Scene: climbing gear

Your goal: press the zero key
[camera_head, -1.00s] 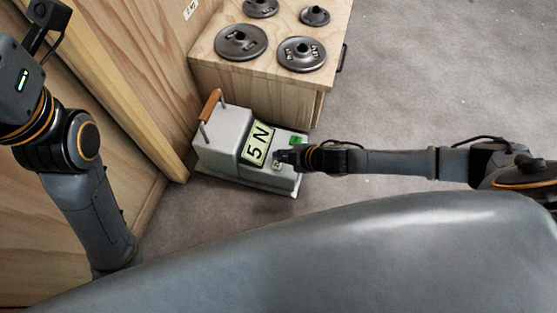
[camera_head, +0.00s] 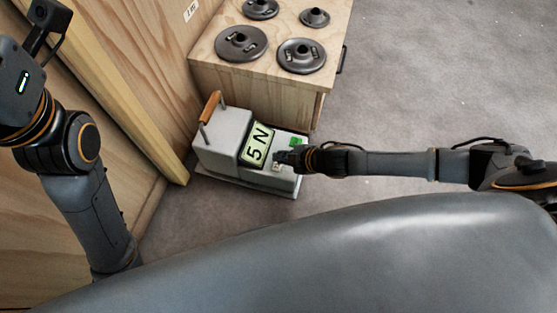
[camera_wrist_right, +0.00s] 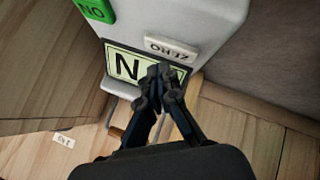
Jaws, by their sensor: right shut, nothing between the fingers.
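A grey device (camera_head: 215,150) with a tilted display (camera_head: 257,145) reading "5 N" stands on the floor. Its pale zero key (camera_head: 276,167) is on the sloped face below the display. In the right wrist view the zero key (camera_wrist_right: 171,47) reads "ZERO" upside down, just beyond my fingertips. My right gripper (camera_head: 280,157) is shut and empty, its tips over the device face beside the key. In the wrist view the closed tips (camera_wrist_right: 160,75) overlap the display; I cannot tell any contact. My left arm is at the left, its fingers out of frame.
A green key (camera_head: 296,141) labelled "ON" sits near the zero key. The device has an orange handle (camera_head: 211,104). A wooden box (camera_head: 240,79) behind carries several dark weight discs. A wooden wall is at left; the grey floor at right is clear.

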